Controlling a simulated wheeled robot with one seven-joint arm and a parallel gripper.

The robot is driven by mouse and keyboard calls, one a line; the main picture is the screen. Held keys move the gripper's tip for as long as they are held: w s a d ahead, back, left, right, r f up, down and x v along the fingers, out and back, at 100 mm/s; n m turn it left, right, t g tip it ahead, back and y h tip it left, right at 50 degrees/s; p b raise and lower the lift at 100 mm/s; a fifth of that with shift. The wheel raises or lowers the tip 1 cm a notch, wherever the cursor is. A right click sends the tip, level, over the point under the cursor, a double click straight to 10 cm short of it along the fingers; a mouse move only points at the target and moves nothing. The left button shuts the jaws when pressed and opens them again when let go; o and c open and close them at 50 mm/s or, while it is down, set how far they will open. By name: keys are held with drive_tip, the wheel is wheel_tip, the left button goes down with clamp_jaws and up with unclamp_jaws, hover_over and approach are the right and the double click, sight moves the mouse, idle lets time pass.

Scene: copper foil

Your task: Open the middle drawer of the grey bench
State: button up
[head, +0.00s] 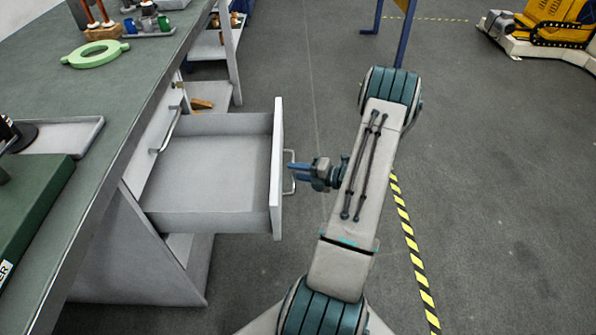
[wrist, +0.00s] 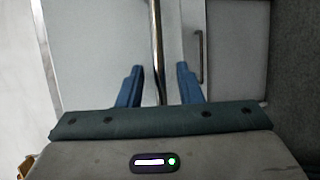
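The grey bench (head: 120,75) runs along the left of the head view. One of its drawers (head: 210,175) is pulled far out and looks empty; whether it is the middle one I cannot tell for sure. Its white front (head: 277,165) faces my arm. Its bar handle (head: 290,187) also shows in the wrist view (wrist: 156,45). My gripper (head: 297,172) is at this handle. In the wrist view its two blue fingers (wrist: 158,85) stand on either side of the bar, with a visible gap on both sides.
Another bar handle (head: 166,132) is on the bench front above the open drawer. On the bench top are a green ring (head: 95,54) and a grey tray (head: 62,135).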

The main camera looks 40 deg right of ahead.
drive_tip(key=p+v, duration=0.2)
drive_tip(key=v, duration=1.2)
drive_tip(key=shift+w, duration=0.1)
drive_tip(key=w+a+r+n+g+p, duration=0.3)
drive_tip(key=a+r+n+g+p, duration=0.8)
drive_tip(key=a+r+n, duration=1.3)
drive_tip(key=s+a+r+n+h+p, duration=0.4)
drive_tip(key=r+n, duration=0.6)
drive_tip(key=n, duration=0.1)
drive_tip(key=s+a+r+n+h+p, duration=0.4)
drive_tip(key=a+r+n+p, duration=0.1)
drive_tip(key=r+n, duration=0.5)
drive_tip(key=shift+s+n, duration=0.2)
drive_tip(key=shift+n, duration=0.6)
